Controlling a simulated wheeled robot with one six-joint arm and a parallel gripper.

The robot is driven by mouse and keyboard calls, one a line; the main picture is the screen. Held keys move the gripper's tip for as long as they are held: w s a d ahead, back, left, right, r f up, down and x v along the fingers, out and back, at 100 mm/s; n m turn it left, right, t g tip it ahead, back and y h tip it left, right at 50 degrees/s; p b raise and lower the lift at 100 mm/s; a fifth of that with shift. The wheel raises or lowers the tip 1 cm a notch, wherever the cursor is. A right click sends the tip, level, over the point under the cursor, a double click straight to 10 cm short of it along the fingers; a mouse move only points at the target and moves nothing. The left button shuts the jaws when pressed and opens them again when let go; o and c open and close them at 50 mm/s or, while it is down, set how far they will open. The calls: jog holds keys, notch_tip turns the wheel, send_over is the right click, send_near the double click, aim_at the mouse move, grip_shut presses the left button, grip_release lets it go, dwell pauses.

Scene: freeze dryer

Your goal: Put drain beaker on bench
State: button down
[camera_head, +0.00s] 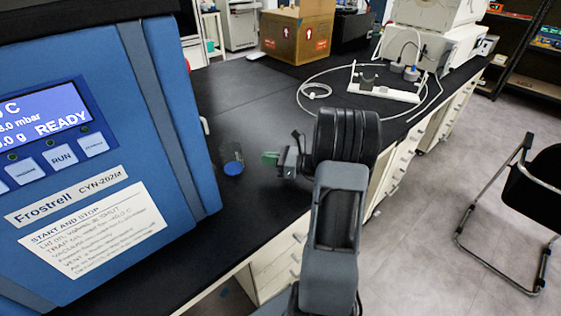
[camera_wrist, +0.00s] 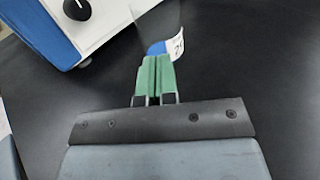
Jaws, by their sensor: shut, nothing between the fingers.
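A small clear vessel with a blue patch, which looks like the drain beaker (camera_head: 232,167), stands on the black bench (camera_head: 262,110) to the right of the blue freeze dryer (camera_head: 150,130). In the wrist view its blue and white label (camera_wrist: 172,46) shows just beyond the green fingertips, and its clear wall is hard to make out. My gripper (camera_head: 269,159) is to the right of the beaker in the head view, with a gap between them. In the wrist view my gripper (camera_wrist: 155,66) has its two green fingers together with nothing between them.
A cardboard box (camera_head: 297,38) stands at the back of the bench. A white tray with bottles (camera_head: 385,88) and a looped hose (camera_head: 316,90) lie further along. A black chair (camera_head: 535,180) stands on the floor at right. Bare bench lies between the beaker and the box.

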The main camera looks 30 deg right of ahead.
aim_at(232, 159)
jog(key=x, duration=0.6)
jog(key=shift+w+a, duration=0.2)
